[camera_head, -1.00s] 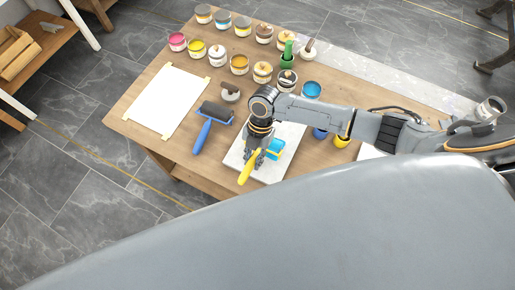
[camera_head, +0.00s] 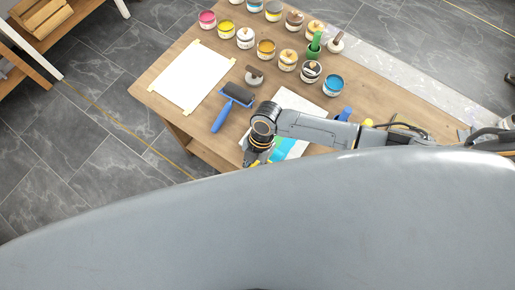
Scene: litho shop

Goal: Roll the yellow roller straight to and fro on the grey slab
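The grey slab (camera_head: 309,107) looks pale and lies on the wooden table, partly covered by my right arm and cut off below by my grey body. A cyan ink patch (camera_head: 284,147) shows on it, just right of my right gripper. My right gripper (camera_head: 252,159) points down at the slab's left edge. Its fingers are mostly hidden, but a bit of the yellow roller (camera_head: 250,165) shows at them, and the gripper appears shut on its handle. The roller's drum cannot be made out. My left gripper is not in view.
A blue-handled roller (camera_head: 222,115) lies left of the slab. A white sheet (camera_head: 193,75) is taped down farther left. Several ink tins (camera_head: 266,48) stand behind, with a green-handled tool (camera_head: 314,44). A blue bottle (camera_head: 345,114) stands right of the slab.

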